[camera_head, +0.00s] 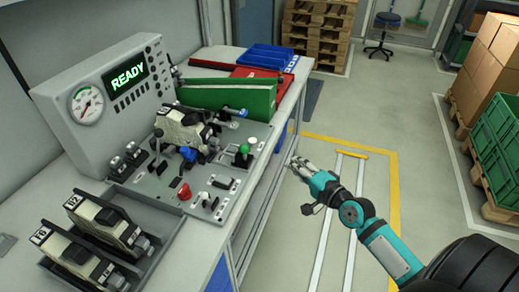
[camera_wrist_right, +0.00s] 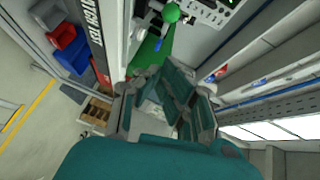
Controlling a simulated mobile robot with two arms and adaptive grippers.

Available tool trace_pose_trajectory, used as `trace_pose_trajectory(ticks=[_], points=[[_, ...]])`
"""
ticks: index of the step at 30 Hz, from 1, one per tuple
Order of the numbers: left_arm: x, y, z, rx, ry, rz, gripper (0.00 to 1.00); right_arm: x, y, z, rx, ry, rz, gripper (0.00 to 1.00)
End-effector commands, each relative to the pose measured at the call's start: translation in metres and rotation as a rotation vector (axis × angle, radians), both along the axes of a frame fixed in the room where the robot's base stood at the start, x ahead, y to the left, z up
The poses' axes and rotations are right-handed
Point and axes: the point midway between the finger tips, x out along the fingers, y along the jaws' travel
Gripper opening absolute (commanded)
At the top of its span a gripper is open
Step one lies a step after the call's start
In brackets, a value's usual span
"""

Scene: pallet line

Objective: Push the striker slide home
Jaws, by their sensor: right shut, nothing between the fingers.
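A test plate (camera_head: 170,186) on the bench carries a clamped latch unit (camera_head: 182,128), a lever with a green ball (camera_head: 243,150), a red knob (camera_head: 185,191) and a small dark-handled slide-like part (camera_head: 222,183). I cannot tell for sure which part is the striker slide. My right gripper (camera_head: 296,163) is shut and empty, out past the bench's right edge and apart from the plate. In the right wrist view its fingers (camera_wrist_right: 160,98) are in front, and the green ball (camera_wrist_right: 170,12) shows at the top. My left gripper is not in view.
A grey console (camera_head: 112,85) with a gauge and a lit READY display stands behind the plate. A tray (camera_head: 150,255) with two units marked T6 and 02 lies at the front. Green (camera_head: 235,98) and blue bins (camera_head: 268,57) stand at the far end. The floor beside the bench is clear.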

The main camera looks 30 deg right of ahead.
Motion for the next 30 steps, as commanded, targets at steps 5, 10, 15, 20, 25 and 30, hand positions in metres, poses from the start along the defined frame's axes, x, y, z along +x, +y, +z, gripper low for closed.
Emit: trace_pose_trajectory(ticks=[5,10,15,20,25,30], points=[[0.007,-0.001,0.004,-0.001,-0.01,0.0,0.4,0.014,0.001,0.0,0.0,-0.002,-0.001,0.0],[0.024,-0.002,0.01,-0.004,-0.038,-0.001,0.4,0.045,0.005,-0.003,0.0,-0.003,-0.002,0.0],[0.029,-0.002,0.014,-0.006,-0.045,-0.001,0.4,0.082,0.01,-0.009,-0.001,-0.001,-0.001,0.0],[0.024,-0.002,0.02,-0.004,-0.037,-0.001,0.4,0.106,0.023,-0.013,0.003,0.001,0.001,0.0],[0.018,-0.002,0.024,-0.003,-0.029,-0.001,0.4,0.118,0.038,-0.018,0.001,0.001,0.0,0.0],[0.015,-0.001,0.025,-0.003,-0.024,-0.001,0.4,0.122,0.044,-0.021,-0.001,0.0,-0.001,0.0]])
